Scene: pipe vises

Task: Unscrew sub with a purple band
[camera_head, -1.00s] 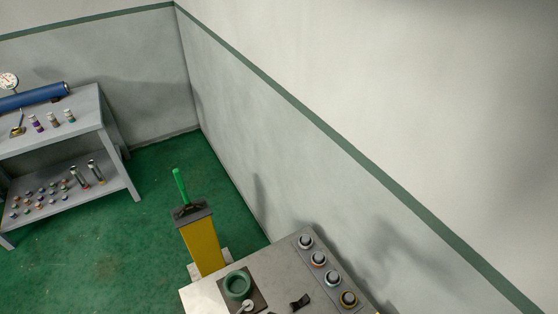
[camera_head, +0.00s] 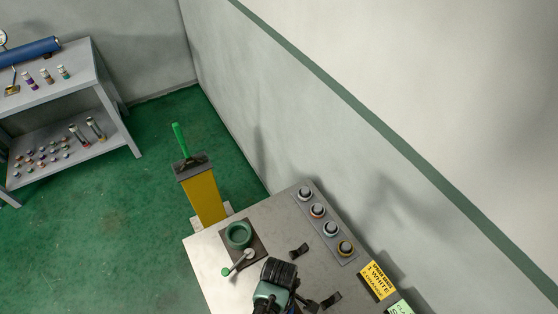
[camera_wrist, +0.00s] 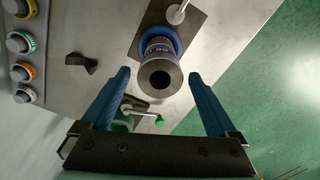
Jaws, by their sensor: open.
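In the wrist view, a grey round sub (camera_wrist: 147,82) with a dark bore faces the camera. It sits in a blue ring-shaped vise (camera_wrist: 176,40) on a dark plate. A narrow bluish-purple band with small marks shows around its body, just short of the ring; its exact colour is hard to tell. My gripper (camera_wrist: 159,75) is open, with one blue finger on each side of the sub. The fingers appear apart from it. In the head view, my dark arm end covers this part of the table, and the sub and blue vise are hidden.
A green vise (camera_head: 238,234) with a green-knobbed crank stands on the metal table (camera_head: 205,262). Several ringed knobs (camera_head: 317,210) line the wall side, near black levers and a yellow sign (camera_head: 378,280). A grey bench (camera_head: 90,75) at left holds banded subs (camera_head: 47,76).

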